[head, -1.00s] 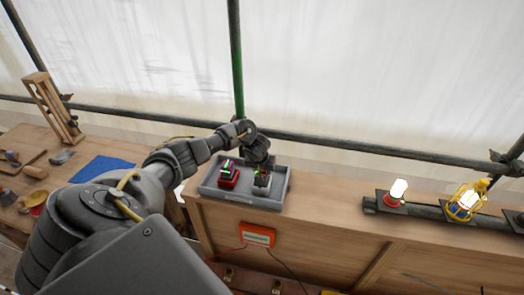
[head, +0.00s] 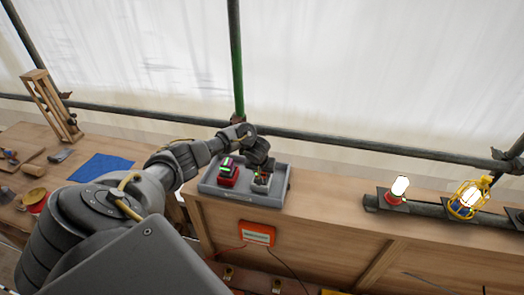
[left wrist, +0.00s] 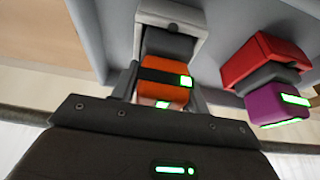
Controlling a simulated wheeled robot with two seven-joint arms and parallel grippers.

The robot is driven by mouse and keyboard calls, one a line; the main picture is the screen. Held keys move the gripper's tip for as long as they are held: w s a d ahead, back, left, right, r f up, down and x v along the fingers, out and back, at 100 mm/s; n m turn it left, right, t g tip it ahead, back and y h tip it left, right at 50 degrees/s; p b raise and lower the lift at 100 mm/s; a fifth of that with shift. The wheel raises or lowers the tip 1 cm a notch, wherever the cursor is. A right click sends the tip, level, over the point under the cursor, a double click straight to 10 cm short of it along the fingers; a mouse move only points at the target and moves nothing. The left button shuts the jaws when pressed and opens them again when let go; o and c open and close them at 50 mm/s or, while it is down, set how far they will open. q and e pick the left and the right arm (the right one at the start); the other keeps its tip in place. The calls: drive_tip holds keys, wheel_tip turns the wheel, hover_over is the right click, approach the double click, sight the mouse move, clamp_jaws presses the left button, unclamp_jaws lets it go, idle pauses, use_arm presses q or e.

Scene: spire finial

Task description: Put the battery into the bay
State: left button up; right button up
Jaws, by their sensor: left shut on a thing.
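My left gripper (head: 260,163) reaches down over the right part of a grey tray. In the left wrist view its fingers (left wrist: 164,88) are shut on an orange battery (left wrist: 155,75) with a black band and a green light. A pale grey bay (left wrist: 172,18) is directly in front of the battery, with a dark grey block in its mouth, in line with the orange part. I cannot tell how deep the battery sits. The bay (head: 261,187) is partly hidden by the gripper in the head view. My right gripper is not in view.
A red bay (head: 228,181) holding a purple battery (left wrist: 276,104) stands close beside, in the same grey tray (head: 240,196). An orange box (head: 257,234) hangs on the bench front. Lit lamps (head: 399,188) stand at the right. A green pole rises behind the tray.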

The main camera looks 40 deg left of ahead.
use_arm(q)
drive_tip(key=shift+f, duration=0.25)
drive_tip(key=o, duration=1.3)
drive_tip(key=p+v, duration=0.1)
drive_tip(key=v, duration=0.8)
drive_tip(key=shift+r+p, duration=0.35)
drive_tip(key=shift+p, duration=0.05)
drive_tip(key=shift+s+d+r, duration=0.15)
drive_tip(key=shift+s+r, duration=0.2)
drive_tip(key=shift+r, duration=0.2)
